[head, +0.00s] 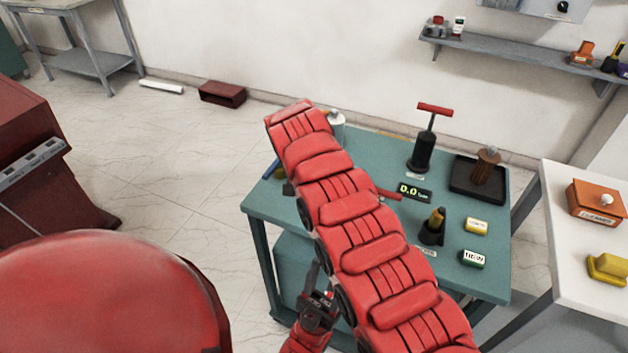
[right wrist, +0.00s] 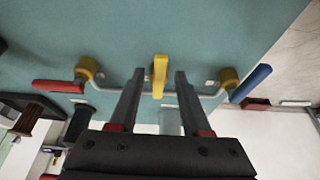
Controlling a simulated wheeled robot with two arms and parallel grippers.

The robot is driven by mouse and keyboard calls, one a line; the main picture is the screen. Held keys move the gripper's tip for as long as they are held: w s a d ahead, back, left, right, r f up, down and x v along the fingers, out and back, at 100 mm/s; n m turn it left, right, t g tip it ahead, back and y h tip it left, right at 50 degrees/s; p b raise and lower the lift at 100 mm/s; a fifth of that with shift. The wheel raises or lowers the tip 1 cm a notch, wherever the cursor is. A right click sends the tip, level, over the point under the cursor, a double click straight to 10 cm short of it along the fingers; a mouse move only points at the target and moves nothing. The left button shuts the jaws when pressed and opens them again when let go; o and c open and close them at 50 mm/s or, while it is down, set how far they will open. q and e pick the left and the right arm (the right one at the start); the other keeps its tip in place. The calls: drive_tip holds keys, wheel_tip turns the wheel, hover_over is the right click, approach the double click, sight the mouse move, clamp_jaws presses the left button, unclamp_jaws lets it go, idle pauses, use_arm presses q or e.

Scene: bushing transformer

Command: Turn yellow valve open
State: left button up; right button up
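The yellow valve handle (right wrist: 159,75) stands upright in the right wrist view, at the middle of a grey pipe fixture on the teal table. A red lever (right wrist: 60,86) and a blue lever (right wrist: 250,83) are at its two ends. My right gripper (right wrist: 159,88) is open, with one finger on each side of the yellow handle and gaps visible to both sides. In the head view my large red arm hides the yellow handle and my right gripper; the blue lever (head: 271,170) and red lever (head: 389,194) show beside it. My left gripper (head: 316,283) is low by the table's front; its opening is unclear.
The teal table (head: 464,284) carries a black pump with a red T-handle (head: 424,140), a brown-handled device on a black tray (head: 478,196), a small display (head: 414,190) and small labelled blocks. A white table (head: 560,235) stands right.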

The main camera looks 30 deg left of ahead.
drive_tip(key=shift+r, duration=0.1)
drive_tip(key=shift+s+r, duration=0.1)
drive_tip(key=shift+r, duration=0.15)
drive_tip(key=a+b+v, duration=0.1)
drive_tip(key=b+v, duration=0.1)
drive_tip(key=v, duration=1.4)
drive_tip(key=shift+s+d+r, duration=0.2)
drive_tip(key=shift+d+r, duration=0.15)
drive_tip(key=shift+d, duration=0.2)
